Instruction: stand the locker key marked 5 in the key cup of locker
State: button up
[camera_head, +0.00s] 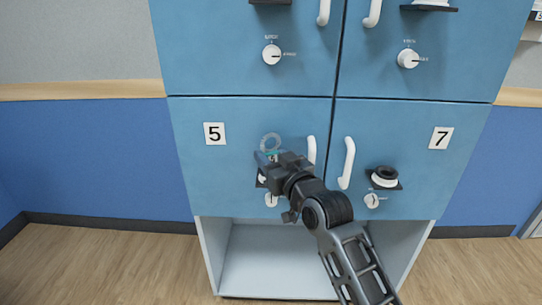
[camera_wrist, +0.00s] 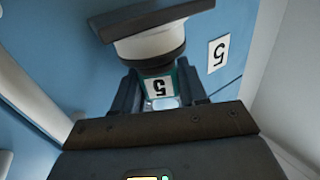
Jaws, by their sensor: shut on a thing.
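The locker key marked 5 (camera_wrist: 159,87) has a teal-edged white tag. It sits between the two fingers of my gripper (camera_wrist: 158,98), which is shut on it. In the head view its pale ring (camera_head: 271,141) shows above my gripper (camera_head: 268,160), in front of the door of locker 5 (camera_head: 240,110). The white key cup (camera_wrist: 148,46) with a dark rim sits on a dark shelf (camera_wrist: 150,14) right by the tag in the wrist view. In the head view my gripper mostly hides this cup. I cannot tell whether the key's lower end is inside it.
The number 5 plate (camera_head: 215,133) is left of my gripper. A door handle (camera_head: 311,150) and a dial (camera_head: 271,199) are close by. Locker 7 (camera_head: 410,120) to the right has its own cup (camera_head: 384,180). An open compartment (camera_head: 275,260) lies below.

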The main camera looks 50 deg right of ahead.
jog(key=shift+f, duration=0.25)
jog(key=o, duration=1.1)
jog(key=shift+s, duration=0.1)
jog(key=v, duration=0.7)
jog(key=shift+s+a, duration=0.25)
